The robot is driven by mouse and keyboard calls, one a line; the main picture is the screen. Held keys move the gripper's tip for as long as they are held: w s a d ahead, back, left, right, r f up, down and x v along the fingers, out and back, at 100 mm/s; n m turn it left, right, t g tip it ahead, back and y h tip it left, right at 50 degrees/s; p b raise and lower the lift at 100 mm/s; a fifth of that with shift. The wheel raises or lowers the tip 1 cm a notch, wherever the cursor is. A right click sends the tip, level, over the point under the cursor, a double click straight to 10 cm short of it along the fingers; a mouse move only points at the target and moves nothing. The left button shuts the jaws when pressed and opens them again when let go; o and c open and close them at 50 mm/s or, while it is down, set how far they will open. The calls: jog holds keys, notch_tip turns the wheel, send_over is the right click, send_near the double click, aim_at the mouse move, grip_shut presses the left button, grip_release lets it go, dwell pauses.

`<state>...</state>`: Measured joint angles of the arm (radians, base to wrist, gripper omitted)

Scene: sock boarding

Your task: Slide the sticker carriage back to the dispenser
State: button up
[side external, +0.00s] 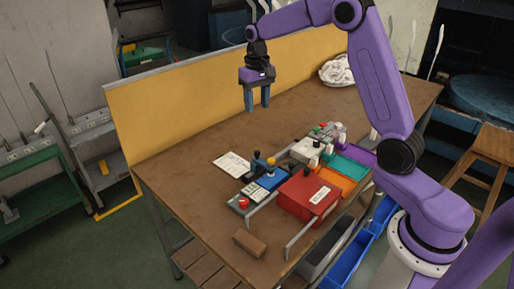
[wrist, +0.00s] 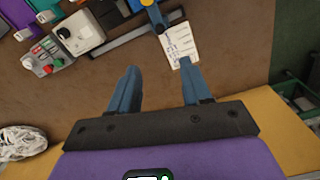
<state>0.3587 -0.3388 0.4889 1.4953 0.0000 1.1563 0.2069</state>
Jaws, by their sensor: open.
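My gripper (side external: 257,107) hangs open and empty above the back part of the table, near the yellow panel. Its two blue fingers (wrist: 157,88) point down and are apart in the wrist view. A small blue upright piece with a dark top (side external: 257,158), which looks like the sticker carriage, stands near the white paper sheet; it also shows at the top of the wrist view (wrist: 155,16), at the right end of a dark rail (wrist: 122,36). A white box with a dark knob (wrist: 78,34), perhaps the dispenser, is at the rail's other end. My gripper touches neither.
A printed sheet (side external: 232,164) lies beside the blue piece. A red box (side external: 304,196), orange and teal trays, and a brown block (side external: 250,243) crowd the front. A white cloth heap (side external: 337,70) lies at the back right. The yellow panel (side external: 190,98) borders the table; its back middle is clear.

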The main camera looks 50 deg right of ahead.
aim_at(257, 151)
notch_tip(257, 151, down, 17)
jog(key=shift+r, duration=0.1)
dwell(0.4)
grip_shut()
